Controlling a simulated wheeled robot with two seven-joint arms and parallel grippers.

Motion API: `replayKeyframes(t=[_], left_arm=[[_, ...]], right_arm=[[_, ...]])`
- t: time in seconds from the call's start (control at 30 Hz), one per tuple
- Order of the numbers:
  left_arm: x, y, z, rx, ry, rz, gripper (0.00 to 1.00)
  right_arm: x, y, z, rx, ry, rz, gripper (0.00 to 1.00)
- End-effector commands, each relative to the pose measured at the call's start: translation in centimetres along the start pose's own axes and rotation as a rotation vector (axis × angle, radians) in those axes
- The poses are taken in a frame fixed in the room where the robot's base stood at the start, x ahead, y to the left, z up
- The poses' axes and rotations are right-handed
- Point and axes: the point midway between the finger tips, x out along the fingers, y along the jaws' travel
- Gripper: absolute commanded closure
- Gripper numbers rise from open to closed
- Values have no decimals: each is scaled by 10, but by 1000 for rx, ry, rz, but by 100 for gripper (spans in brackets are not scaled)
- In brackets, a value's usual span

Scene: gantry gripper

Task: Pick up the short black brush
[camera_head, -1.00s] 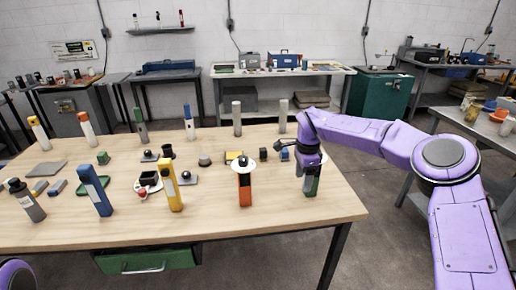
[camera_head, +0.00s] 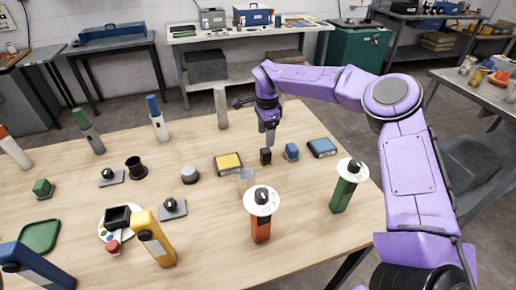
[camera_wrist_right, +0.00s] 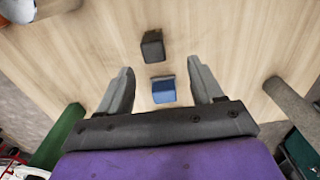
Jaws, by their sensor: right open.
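A small dark, blocky piece (camera_head: 265,156), the likeliest short black brush, stands on the wooden table near the middle right. No bristles can be made out. It also shows in the right wrist view (camera_wrist_right: 152,46), ahead of my fingers. My right gripper (camera_head: 270,140) points down just behind it in the head view, apart from it. In the wrist view its fingers (camera_wrist_right: 163,88) are spread and empty, with a small blue block (camera_wrist_right: 163,92) seen between them on the table below. My left gripper is out of view.
A blue block (camera_head: 291,152) and a blue-grey box (camera_head: 322,147) stand right of the dark piece. A yellow-topped box (camera_head: 228,163) lies left. Orange (camera_head: 261,228) and green (camera_head: 343,192) handled pieces with white discs stand nearer. A grey cylinder (camera_head: 221,108) stands behind.

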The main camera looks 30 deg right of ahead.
Motion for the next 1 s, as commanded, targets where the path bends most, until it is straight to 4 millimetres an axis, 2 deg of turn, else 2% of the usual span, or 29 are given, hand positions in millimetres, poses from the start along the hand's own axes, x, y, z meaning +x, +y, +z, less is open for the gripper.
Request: replayKeyframes(t=[0.13, 0.37, 0.47, 0.53, 0.67, 0.83, 0.87, 1.0], left_arm=[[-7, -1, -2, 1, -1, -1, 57], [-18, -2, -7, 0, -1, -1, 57], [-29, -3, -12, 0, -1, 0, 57], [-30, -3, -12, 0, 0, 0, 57], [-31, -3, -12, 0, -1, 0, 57], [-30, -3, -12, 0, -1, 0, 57], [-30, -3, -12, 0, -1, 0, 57], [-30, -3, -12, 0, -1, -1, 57]], right_arm=[[28, 0, 1, -4, 2, 5, 34], [56, 2, 2, -5, 2, 5, 34], [74, 5, 4, -4, 2, 6, 34], [88, 5, 3, -2, 2, 5, 34], [99, 4, 2, 1, 1, 2, 34], [100, 4, 2, 0, 0, 1, 34], [99, 4, 2, 0, 0, 1, 41], [99, 4, 2, 0, 0, 1, 86]])
